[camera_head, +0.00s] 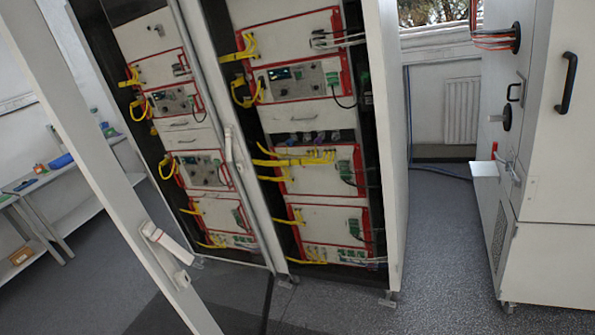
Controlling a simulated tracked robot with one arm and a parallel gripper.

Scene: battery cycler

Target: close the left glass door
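A white door frame (105,165) slants across the left foreground, standing out from the cabinet toward me. It appears to be the left glass door, open. A pale upright handle (166,243) sits low on this frame. The glass itself is hard to make out. Behind it stands the battery cycler cabinet (397,150), with red-edged instrument panels and yellow cables. A second white upright (208,90) with a handle (229,146) runs down the middle of the cabinet front. My gripper is not in view, and no contact with the door shows.
A white machine (555,180) with black handles stands at the right, with a small shelf (484,169) sticking out. A radiator (462,110) is under the window behind. A table (50,185) stands at the far left. Grey floor (440,270) is clear between cabinet and machine.

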